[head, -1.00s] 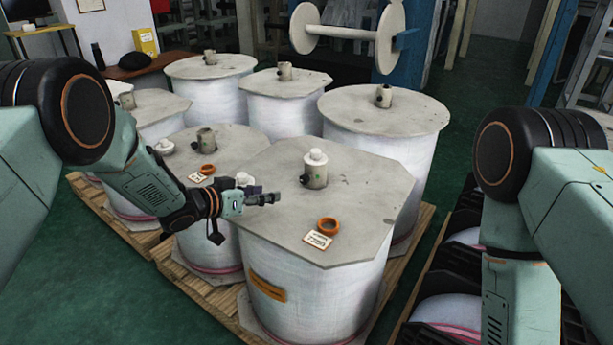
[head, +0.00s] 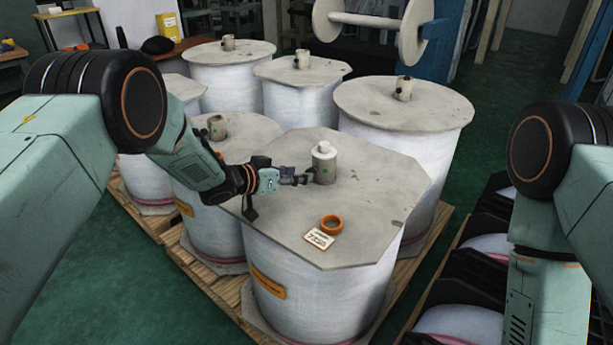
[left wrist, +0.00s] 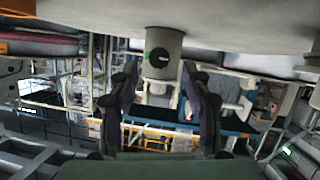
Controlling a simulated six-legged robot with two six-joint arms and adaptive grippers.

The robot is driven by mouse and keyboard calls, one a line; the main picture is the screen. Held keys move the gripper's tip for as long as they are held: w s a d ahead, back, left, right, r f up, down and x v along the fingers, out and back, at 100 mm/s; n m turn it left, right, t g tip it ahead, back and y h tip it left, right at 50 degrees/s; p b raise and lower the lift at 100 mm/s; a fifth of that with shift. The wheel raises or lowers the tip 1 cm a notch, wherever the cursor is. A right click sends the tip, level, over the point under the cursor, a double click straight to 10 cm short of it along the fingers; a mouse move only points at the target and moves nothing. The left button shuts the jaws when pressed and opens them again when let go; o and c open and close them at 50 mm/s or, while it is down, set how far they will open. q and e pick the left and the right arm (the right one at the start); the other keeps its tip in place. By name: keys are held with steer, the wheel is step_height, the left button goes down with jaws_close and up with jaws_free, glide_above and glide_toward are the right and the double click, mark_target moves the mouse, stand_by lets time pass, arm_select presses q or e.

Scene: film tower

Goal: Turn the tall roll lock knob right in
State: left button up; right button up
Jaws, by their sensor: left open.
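The tall roll (head: 320,262) is the nearest white-wrapped roll, with a grey eight-sided top board. A grey core (head: 324,168) with a white cap stands upright on the board. In the left wrist view the core hangs from the upper edge, as the picture is inverted. On its side is a round dark lock knob with a green mark (left wrist: 158,58). My left gripper (head: 306,178) is open beside the core at its left. In the left wrist view its two fingers (left wrist: 158,100) stand apart, one on each side below the knob. Contact cannot be told. My right gripper is out of view.
An orange ring (head: 331,224) and a label card (head: 319,239) lie on the near board. Several other rolls with cores stand close behind and left, on wooden pallets (head: 432,232). Black racks (head: 470,262) stand at the right. Green floor (head: 490,150) is clear behind.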

arm_select(q)
steer(key=x, duration=0.2)
steer(key=shift+w+d+f+b, duration=0.1)
steer(key=shift+w+f+b, duration=0.1)
steer(key=shift+f+b, duration=0.15)
steer(key=shift+w+d+r, duration=0.15)
steer(key=shift+d, duration=0.2)
steer(key=shift+w+d+f, duration=0.15)
steer(key=shift+w+f, duration=0.05)
steer(key=shift+w, duration=0.05)
steer(key=shift+s+r, duration=0.15)
steer(key=shift+r, duration=0.05)
steer(key=shift+c, duration=1.3)
steer(key=shift+f, duration=0.15)
jaws_close()
